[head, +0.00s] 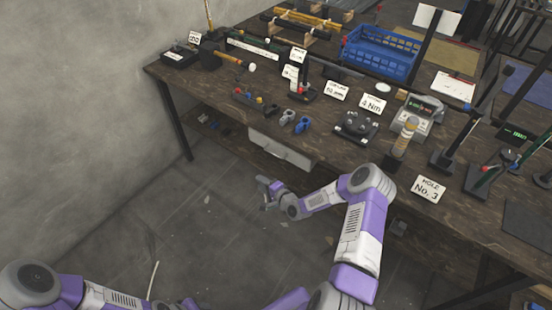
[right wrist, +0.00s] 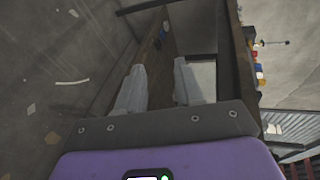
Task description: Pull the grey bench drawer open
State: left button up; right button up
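The grey bench drawer (head: 281,150) is a pale grey front panel under the near edge of the wooden bench, in the head view. No gap around it shows clearly, and I cannot make out a handle. My right gripper (head: 264,191) is below and in front of the drawer, apart from it. In the right wrist view its two fingers (right wrist: 160,88) are spread with nothing between them. A pale grey panel (right wrist: 205,76) beyond the right finger looks like the drawer front. My left arm enters at the lower left of the head view, but its gripper is not visible.
A dark bench leg (head: 180,133) stands left of the drawer. The floor (head: 190,215) in front is mostly clear.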

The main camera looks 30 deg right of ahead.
jog(key=d+r+m+t+h, duration=0.2)
jog(key=d+m+t+h, duration=0.1)
jog(key=d, duration=0.8)
jog(key=w+b, duration=0.2)
jog(key=w, duration=0.6)
jog(key=shift+w+m, duration=0.15)
jog(key=shift+m, duration=0.15)
jog(key=shift+a, duration=0.1)
grip_shut()
